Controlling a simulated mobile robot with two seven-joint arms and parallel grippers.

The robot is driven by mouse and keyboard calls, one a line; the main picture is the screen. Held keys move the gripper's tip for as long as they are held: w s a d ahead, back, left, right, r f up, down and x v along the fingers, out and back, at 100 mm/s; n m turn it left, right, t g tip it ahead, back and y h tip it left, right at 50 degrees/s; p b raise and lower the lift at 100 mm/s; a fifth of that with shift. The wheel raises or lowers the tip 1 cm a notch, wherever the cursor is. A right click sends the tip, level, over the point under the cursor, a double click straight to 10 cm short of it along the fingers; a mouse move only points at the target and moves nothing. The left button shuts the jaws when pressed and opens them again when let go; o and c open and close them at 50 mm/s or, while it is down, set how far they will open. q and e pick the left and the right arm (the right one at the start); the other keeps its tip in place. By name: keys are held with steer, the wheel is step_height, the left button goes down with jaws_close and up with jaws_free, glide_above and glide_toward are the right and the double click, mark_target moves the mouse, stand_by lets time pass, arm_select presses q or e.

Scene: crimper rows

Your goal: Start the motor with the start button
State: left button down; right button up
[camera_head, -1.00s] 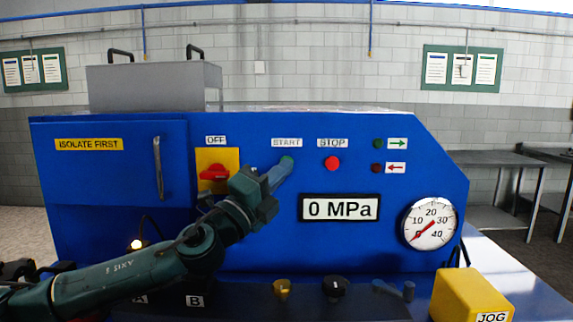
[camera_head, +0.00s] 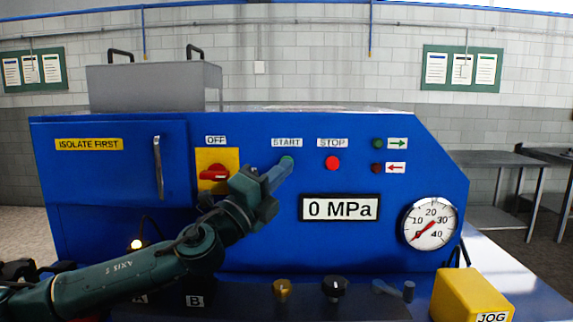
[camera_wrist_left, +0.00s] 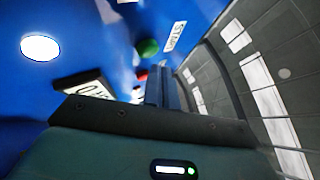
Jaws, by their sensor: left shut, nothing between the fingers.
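The green start button (camera_head: 287,160) sits under the START label (camera_head: 287,142) on the blue machine front (camera_head: 400,140). My left gripper (camera_head: 286,168) is shut and empty, with its fingertips right at the lower edge of the button. I cannot tell whether they touch it. In the left wrist view the green button (camera_wrist_left: 148,47) shows just beyond the shut fingers (camera_wrist_left: 160,85), up and a little left of them. My right gripper does not show.
The red stop button (camera_head: 332,163) is just right of the start button. A red switch on a yellow plate (camera_head: 213,172), under OFF, is to the left. The display (camera_head: 340,208) reads 0 MPa. A gauge (camera_head: 430,223) and yellow JOG box (camera_head: 472,296) are at right.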

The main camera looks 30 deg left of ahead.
arm_select(q)
steer(key=shift+w, duration=0.1)
steer(key=shift+w+a, duration=0.2)
steer(key=shift+w, duration=0.1)
stand_by(0.4)
steer(key=shift+w+a, duration=0.25)
steer(key=shift+w, duration=0.1)
stand_by(0.5)
steer(key=shift+w, duration=0.1)
stand_by(0.3)
steer(key=shift+s+d+f, duration=0.1)
steer(key=shift+s+d, duration=0.3)
steer(key=shift+s, duration=0.35)
